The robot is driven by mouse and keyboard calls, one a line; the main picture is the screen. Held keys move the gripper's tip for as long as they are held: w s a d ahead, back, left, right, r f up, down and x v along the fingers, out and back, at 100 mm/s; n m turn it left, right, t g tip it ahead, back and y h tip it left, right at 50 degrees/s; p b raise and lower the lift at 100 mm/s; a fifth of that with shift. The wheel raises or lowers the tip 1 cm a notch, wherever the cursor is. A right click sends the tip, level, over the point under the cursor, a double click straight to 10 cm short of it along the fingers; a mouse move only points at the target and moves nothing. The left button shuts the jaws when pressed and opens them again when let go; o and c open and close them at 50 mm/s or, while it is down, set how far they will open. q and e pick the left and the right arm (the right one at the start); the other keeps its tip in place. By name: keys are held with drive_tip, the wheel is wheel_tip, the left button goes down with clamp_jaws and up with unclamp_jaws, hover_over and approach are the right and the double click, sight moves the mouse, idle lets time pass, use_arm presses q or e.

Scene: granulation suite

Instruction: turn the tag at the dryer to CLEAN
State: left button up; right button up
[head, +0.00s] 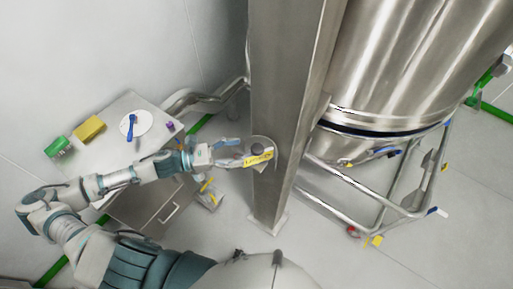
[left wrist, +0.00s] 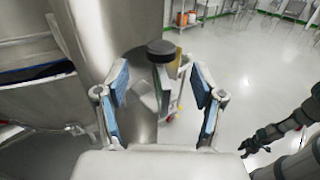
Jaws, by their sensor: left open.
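The tag is a round plate (head: 263,142) with a yellow lettered strip (head: 258,158), on the steel column (head: 285,90). Its lettering is too small to read surely. In the left wrist view a black round knob (left wrist: 161,47) stands out, with a bit of yellow (left wrist: 177,63) behind it. My left gripper (head: 238,153) is at the tag. In the left wrist view its blue-padded fingers (left wrist: 161,95) are spread open on either side of the knob's line, with nothing held. The dryer (head: 400,60) is the large steel vessel right of the column. My right gripper (left wrist: 247,147) shows small and dark.
A steel cart (head: 125,100) stands at left with a yellow box (head: 89,128), a green-topped container (head: 58,146) and a blue brush on a white plate (head: 148,122). Steel tube framing (head: 340,178) runs below the dryer.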

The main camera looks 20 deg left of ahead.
sight(257, 147)
use_arm(q)
drive_tip(key=p+x, duration=0.2)
drive_tip(key=x, duration=0.3)
drive_tip(key=shift+w+d+r, duration=0.15)
drive_tip(key=shift+d, duration=0.1)
drive_tip(key=shift+w+d, duration=0.25)
drive_tip(key=shift+d, duration=0.25)
drive_tip(key=c, duration=1.2)
